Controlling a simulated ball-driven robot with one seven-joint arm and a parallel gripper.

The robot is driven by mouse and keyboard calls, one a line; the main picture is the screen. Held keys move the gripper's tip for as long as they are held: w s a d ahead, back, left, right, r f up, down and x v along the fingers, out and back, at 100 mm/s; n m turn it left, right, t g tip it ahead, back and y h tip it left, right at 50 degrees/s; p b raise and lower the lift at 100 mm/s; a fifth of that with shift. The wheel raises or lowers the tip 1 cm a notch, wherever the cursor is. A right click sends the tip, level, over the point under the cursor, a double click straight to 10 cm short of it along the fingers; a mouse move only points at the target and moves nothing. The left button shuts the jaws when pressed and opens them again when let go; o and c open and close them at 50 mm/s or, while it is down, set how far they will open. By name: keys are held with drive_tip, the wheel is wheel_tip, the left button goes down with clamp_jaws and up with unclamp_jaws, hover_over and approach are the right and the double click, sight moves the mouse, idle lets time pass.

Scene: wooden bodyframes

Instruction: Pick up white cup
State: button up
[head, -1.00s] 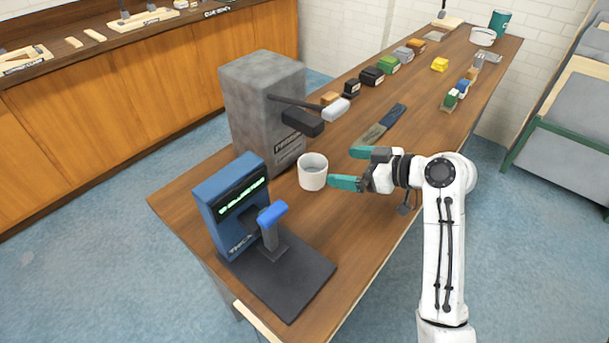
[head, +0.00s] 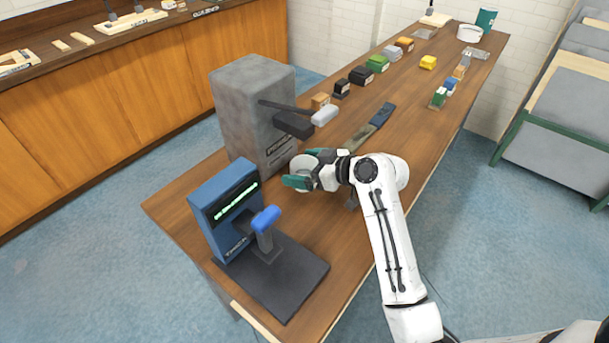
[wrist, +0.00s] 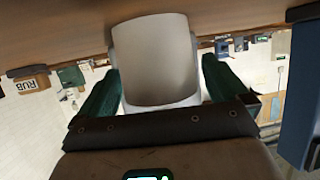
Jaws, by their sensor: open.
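The white cup (head: 304,165) stands on the wooden table beside the grey block-shaped machine, mostly hidden behind my gripper in the head view. In the wrist view the cup (wrist: 157,62) fills the middle, between my two green fingers. My gripper (head: 304,168) is open, with one finger on each side of the cup. In the wrist view (wrist: 155,90) the left finger shows a small gap or light contact with the cup; I cannot tell which. The cup looks upright in the head view.
The grey machine (head: 250,105) with a dark arm stands just behind the cup. A blue device (head: 222,210) with a blue-topped lever sits on a dark base (head: 275,285) to the front left. Several coloured blocks line the table (head: 415,130) further back.

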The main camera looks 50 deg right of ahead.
drive_tip(key=c, duration=1.3)
drive_tip(key=shift+s+r, duration=0.1)
drive_tip(key=shift+r, duration=0.05)
